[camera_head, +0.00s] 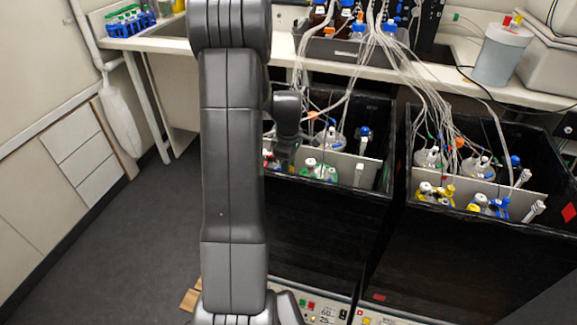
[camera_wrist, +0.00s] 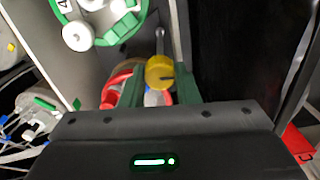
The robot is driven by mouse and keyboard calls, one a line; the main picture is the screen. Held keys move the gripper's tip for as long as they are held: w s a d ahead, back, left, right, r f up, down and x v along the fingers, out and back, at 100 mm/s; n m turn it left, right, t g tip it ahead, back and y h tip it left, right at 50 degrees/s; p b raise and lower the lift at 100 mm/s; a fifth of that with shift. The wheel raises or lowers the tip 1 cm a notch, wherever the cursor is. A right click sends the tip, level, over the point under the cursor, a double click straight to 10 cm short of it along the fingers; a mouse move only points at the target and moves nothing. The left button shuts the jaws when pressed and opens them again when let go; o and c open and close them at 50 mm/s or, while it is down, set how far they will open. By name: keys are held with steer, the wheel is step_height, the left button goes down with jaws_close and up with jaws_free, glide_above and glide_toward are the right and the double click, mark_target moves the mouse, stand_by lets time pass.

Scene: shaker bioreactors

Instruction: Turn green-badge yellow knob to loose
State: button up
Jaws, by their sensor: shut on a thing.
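The yellow knob (camera_wrist: 160,70) shows in the middle of the wrist view, with a dark mark on its face. My gripper (camera_wrist: 159,88) has its two green fingers on either side of the knob and is shut on it. A red ring-shaped part (camera_wrist: 112,82) lies to the left of the fingers, and a blue and white part shows below the knob, mostly hidden. I cannot make out a green badge on the knob. In the head view my gripper is down at the left black box (camera_head: 325,215); its fingers and the knob cannot be made out there.
A green-ringed vessel cap (camera_wrist: 95,25) with a white knob sits close at upper left in the wrist view. The right black box (camera_head: 480,255) holds yellow- and blue-capped vessels. Tubes (camera_head: 385,45) hang from the bench. The floor at left is clear.

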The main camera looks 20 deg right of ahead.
steer(key=shift+w+r+n, duration=0.1)
steer(key=shift+n, duration=0.5)
steer(key=o, duration=1)
steer(key=shift+c, duration=0.2)
step_height(320, 180, up, 14)
steer(key=shift+p, duration=0.35)
step_height(320, 180, down, 14)
steer(key=shift+f+b, duration=0.15)
steer(key=shift+b, duration=0.25)
